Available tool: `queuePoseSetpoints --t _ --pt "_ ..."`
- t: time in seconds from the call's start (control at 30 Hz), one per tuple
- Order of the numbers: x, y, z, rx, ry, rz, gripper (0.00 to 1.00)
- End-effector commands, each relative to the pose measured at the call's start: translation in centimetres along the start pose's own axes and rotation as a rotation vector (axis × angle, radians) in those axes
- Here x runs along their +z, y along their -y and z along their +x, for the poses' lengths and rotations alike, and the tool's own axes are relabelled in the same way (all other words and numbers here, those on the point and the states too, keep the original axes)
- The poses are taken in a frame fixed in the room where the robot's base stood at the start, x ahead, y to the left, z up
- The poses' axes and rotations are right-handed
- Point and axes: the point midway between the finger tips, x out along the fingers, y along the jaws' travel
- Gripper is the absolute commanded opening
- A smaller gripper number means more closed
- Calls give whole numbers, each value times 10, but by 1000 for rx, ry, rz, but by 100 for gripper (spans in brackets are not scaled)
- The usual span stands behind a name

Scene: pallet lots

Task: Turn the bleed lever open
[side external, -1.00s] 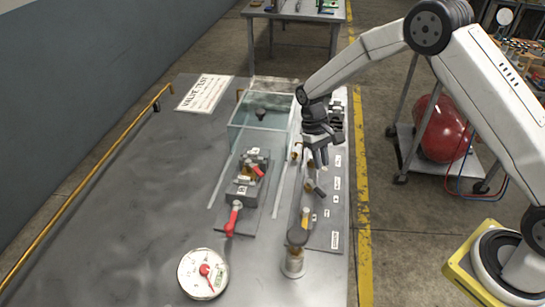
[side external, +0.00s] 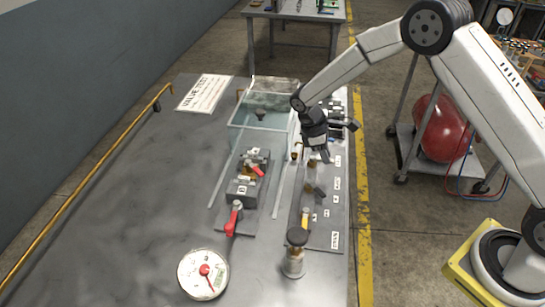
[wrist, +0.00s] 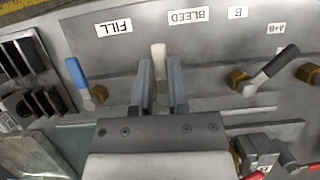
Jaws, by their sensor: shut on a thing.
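The bleed lever (wrist: 158,57) is a pale beige handle just below the BLEED label (wrist: 188,16) in the wrist view. My gripper (wrist: 161,75) is shut on it, with one grey finger on each side and the lever's tip showing beyond them. The lever's pivot is hidden behind the gripper. In the side view my gripper (side external: 324,156) is at the panel (side external: 325,238) on the right of the bench, tilted, and the lever cannot be made out there.
A blue lever (wrist: 78,72) by the FILL label is left of the gripper; a dark grey-tipped lever (wrist: 273,66) is right. In the side view, a water tank (side external: 246,140), a valve block with red levers (side external: 240,188) and a gauge (side external: 203,274) stand left of the panel.

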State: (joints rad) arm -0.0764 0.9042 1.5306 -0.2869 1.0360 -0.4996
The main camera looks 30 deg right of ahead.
Motion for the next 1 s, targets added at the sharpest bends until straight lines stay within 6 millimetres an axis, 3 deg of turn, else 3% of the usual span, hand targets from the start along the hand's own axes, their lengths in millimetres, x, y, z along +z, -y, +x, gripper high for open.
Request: queuePoseSetpoints --t 0.53,0.57,0.67,1.0 --pt "-1 -2 -1 17 -4 -36 0" --pt "-1 -2 -1 17 -4 -36 23" --pt "-1 -2 -1 17 -3 -35 54" --pt "0 -1 -1 15 -2 -34 55"
